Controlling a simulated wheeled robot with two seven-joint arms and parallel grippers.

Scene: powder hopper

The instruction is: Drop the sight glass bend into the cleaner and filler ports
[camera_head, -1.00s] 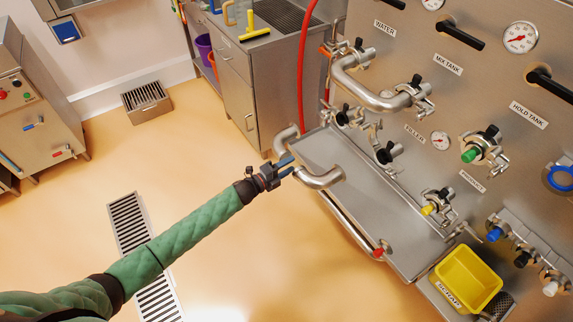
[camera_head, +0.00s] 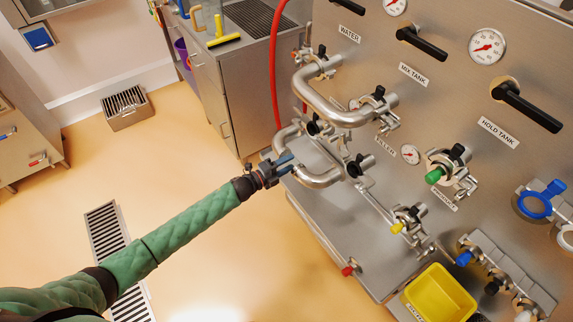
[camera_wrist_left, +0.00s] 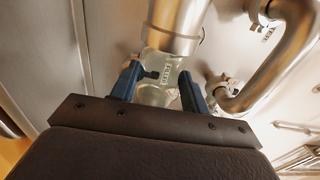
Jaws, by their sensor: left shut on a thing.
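The sight glass bend (camera_head: 322,175) is a U-shaped steel pipe with a clear section, held in front of the panel below the upper steel bend. My left gripper (camera_head: 281,167) is shut on it. In the left wrist view, the blue fingers (camera_wrist_left: 160,85) sit either side of the clear glass part of the bend (camera_wrist_left: 160,66), with steel pipe beyond. The ports by the FILLER label (camera_head: 385,147) are close behind the bend and partly hidden by it. I cannot tell whether its ends touch them. My right gripper is out of view.
A fitted steel bend (camera_head: 325,105) joins ports just above. A green-capped port (camera_head: 434,176) and a yellow-capped port (camera_head: 397,228) are to the right. A steel tray (camera_head: 330,240) lies below, with a yellow bin (camera_head: 440,296) at its right. A red hose (camera_head: 275,70) hangs at left.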

